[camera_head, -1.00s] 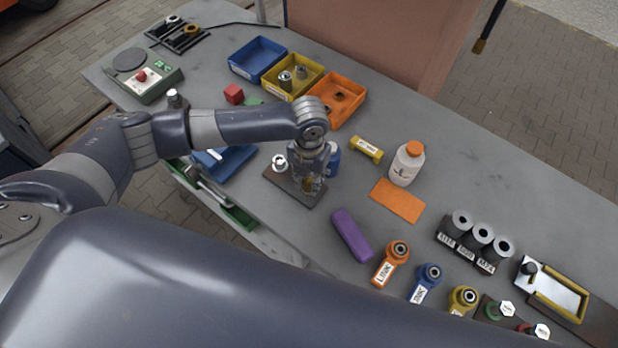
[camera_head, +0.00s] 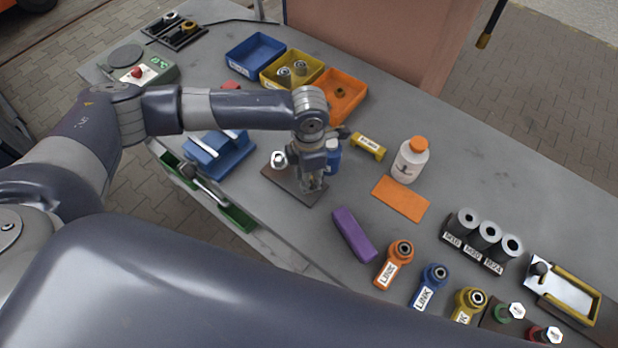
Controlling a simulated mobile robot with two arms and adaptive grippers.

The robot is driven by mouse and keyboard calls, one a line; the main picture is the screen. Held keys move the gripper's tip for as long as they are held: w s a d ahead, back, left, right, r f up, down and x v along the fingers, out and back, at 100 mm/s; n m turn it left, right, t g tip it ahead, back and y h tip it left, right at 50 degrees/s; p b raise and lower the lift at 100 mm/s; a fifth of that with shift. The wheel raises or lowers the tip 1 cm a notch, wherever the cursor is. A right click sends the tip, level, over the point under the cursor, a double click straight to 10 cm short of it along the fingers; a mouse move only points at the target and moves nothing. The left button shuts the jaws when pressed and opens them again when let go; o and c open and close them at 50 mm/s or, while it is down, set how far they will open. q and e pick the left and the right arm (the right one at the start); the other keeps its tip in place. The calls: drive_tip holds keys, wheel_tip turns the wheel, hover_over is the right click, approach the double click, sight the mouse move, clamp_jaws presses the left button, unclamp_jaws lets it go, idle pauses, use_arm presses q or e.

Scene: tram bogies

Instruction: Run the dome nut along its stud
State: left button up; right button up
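A brown plate (camera_head: 278,180) lies near the bench's front edge. A shiny silver nut-like piece (camera_head: 279,159) stands on its left part. My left gripper (camera_head: 313,187) points down over the right part of the plate, to the right of that piece. Its fingers are low over the plate. The gripper hides whatever stud or dome nut is there, and I cannot tell whether the fingers are closed on it. A blue bottle (camera_head: 334,155) stands just behind the gripper. My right gripper is not in view.
Blue (camera_head: 240,69), yellow (camera_head: 270,84) and orange (camera_head: 357,98) bins stand behind my arm. A blue vice-like fixture (camera_head: 232,160) stands to the left.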

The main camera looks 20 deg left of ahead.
use_arm(q)
drive_tip(key=shift+w+r+m, duration=0.2)
drive_tip(key=shift+r+m, duration=0.05)
drive_tip(key=shift+m, duration=0.15)
drive_tip(key=o, duration=0.9)
drive_tip(key=shift+o, duration=0.8)
drive_tip(key=shift+s+f, duration=0.1)
drive_tip(key=shift+s, duration=0.1)
drive_tip(key=shift+b, duration=0.3)
wheel_tip(320, 180, up, 12)
